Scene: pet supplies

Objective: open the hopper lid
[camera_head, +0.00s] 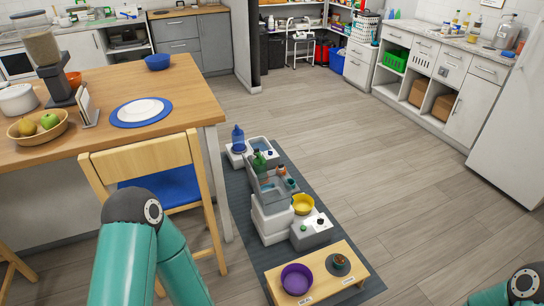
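Several white and grey units stand on a dark mat (226,192) on the floor. A grey box-like unit (254,181) in the middle of the mat may be the hopper, but its lid is too small to make out. A blue bottle (238,140) and a green bottle (258,162) stand farther back. My teal arm links show at the bottom left and bottom right; both grippers are out of view.
A low wooden stand (322,284) with a purple bowl (297,279) is at the mat's front. A wooden chair (155,162) and table (195,85) are at left. A dispenser with brown contents (36,38) stands on the table. The floor right of the mat is clear.

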